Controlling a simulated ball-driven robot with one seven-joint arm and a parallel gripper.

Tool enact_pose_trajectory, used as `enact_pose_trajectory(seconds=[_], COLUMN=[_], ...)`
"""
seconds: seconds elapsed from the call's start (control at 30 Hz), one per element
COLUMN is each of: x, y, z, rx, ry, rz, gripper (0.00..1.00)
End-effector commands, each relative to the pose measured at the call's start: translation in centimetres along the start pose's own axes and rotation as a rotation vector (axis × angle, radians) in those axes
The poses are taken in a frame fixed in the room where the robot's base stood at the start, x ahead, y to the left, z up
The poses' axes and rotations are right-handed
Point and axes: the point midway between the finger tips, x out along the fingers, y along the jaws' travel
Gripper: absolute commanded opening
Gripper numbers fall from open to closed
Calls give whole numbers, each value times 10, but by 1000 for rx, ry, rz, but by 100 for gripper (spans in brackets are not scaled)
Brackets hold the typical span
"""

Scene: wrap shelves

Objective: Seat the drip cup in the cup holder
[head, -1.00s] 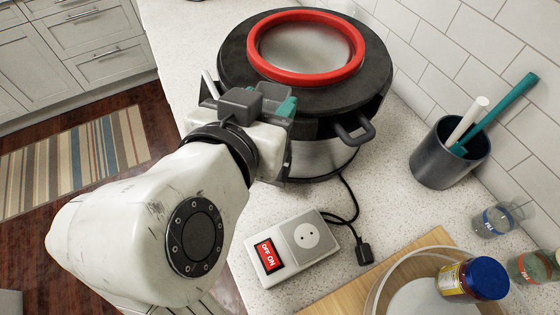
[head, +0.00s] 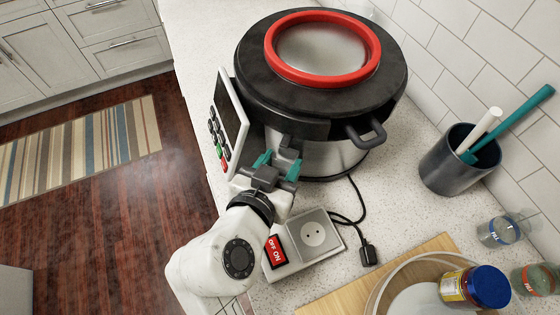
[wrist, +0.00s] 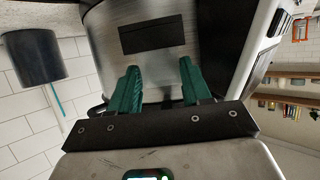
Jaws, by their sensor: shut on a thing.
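My gripper (head: 276,167) is at the near side of the multicooker (head: 330,75), low by its steel body, with its two teal fingers pointing at it. The fingers also show in the wrist view (wrist: 158,75). Whether the cup touches or sits in the holder, I cannot tell.
A control panel (head: 228,120) stands left of the gripper, and a side handle (head: 366,134) right of it. A power socket with switch (head: 302,243) and its cable lie below. A utensil pot (head: 460,160), glass jars and a bowl (head: 375,298) are to the right.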

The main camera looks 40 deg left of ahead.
Motion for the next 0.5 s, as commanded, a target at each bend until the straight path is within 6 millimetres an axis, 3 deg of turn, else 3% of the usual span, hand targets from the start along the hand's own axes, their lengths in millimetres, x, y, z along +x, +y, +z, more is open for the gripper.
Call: enact_pose_trajectory(seconds=[0.33,0.37,0.5], x=[2,1,1], y=[0,0,0], z=[4,3,2], rx=[1,1,0], ry=[1,1,1], rz=[0,0,0], gripper=[19,50,63])
